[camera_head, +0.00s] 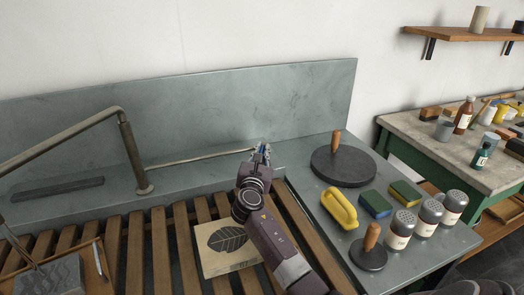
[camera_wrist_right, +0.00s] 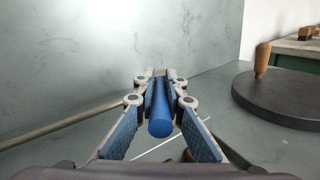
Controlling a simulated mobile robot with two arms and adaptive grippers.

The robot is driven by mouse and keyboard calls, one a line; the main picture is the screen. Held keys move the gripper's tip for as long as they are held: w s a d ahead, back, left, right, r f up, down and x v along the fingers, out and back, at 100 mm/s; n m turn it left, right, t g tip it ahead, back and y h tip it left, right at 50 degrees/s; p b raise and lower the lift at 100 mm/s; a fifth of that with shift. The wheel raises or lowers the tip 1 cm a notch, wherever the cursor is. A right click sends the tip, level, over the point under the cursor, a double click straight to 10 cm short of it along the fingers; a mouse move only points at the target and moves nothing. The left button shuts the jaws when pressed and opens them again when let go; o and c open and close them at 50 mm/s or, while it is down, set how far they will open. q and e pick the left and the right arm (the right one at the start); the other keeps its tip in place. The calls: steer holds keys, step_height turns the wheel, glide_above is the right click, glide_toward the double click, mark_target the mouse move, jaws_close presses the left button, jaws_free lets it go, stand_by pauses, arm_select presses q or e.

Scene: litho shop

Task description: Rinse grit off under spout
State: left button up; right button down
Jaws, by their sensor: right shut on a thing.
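The metal spout (camera_head: 78,132) rises from a post at the back of the slatted sink and bends left past the picture edge; its outlet is not clearly seen. A thin rod (camera_head: 200,157) runs right from the post's foot to my right gripper (camera_head: 262,153). The right gripper is shut on a blue cylindrical handle (camera_wrist_right: 160,115), which sits between its fingers in the wrist view. A cream stone with a dark leaf drawing (camera_head: 240,262) lies on the slats, partly behind my right arm. Whether grit is on it cannot be told. My left gripper is not in view.
A grey block (camera_head: 50,277) sits at lower left. On the right counter are a round black disc with wooden knob (camera_head: 342,167), a yellow-handled tool (camera_head: 340,209), two sponges (camera_head: 375,204), several shakers (camera_head: 400,229) and a smaller knobbed disc (camera_head: 369,256).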

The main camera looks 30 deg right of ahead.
steer(key=n+t+y+p, duration=0.1)
steer(key=y, duration=0.1)
steer(key=d+n+t+y+p, duration=0.1)
steer(key=p, duration=0.1)
steer(key=n+t+y+p, duration=0.1)
steer(key=n+y+p, duration=0.1)
steer(key=shift+s+d+r+y, duration=0.1)
steer(key=shift+s+d+y, duration=0.2)
steer(key=shift+s+d, duration=0.1)
steer(key=shift+d+n+t+y, duration=0.15)
steer(key=shift+n+t+y, duration=0.55)
steer(key=shift+y, duration=0.5)
steer(key=c, duration=2)
jaws_free()
